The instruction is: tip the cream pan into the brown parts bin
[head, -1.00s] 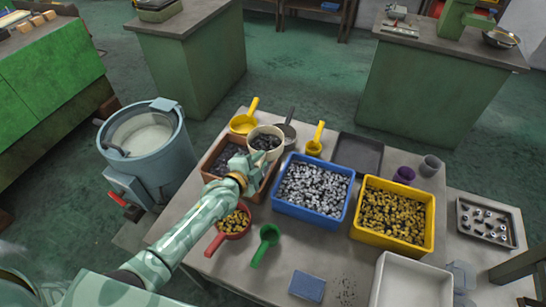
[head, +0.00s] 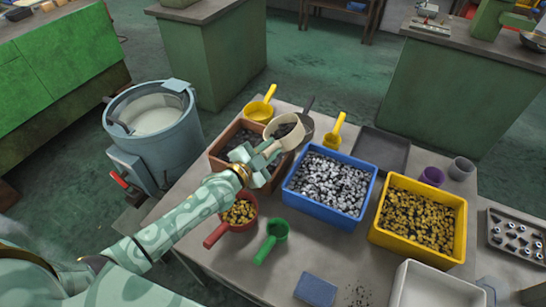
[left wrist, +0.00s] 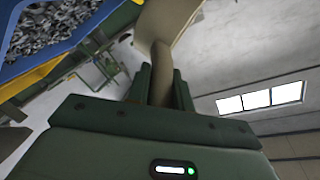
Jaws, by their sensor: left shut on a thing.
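The cream pan (head: 296,137) is held up in the head view, tilted, with dark parts showing inside it. It is at the right part of the brown parts bin (head: 214,157), above it, and hides some of that bin. Dark parts also lie in the bin. My left gripper (head: 257,160) is shut on the pan's handle. In the left wrist view the handle (left wrist: 161,70) stands between the fingers, with part of the cream pan beyond it. My right gripper is not in view.
A blue bin (head: 318,214) of silvery parts stands right of the brown bin, then a yellow bin (head: 405,252). A dark scoop (head: 306,125) and yellow scoops are behind. A red scoop (head: 216,234) and a green scoop (head: 271,240) lie in front.

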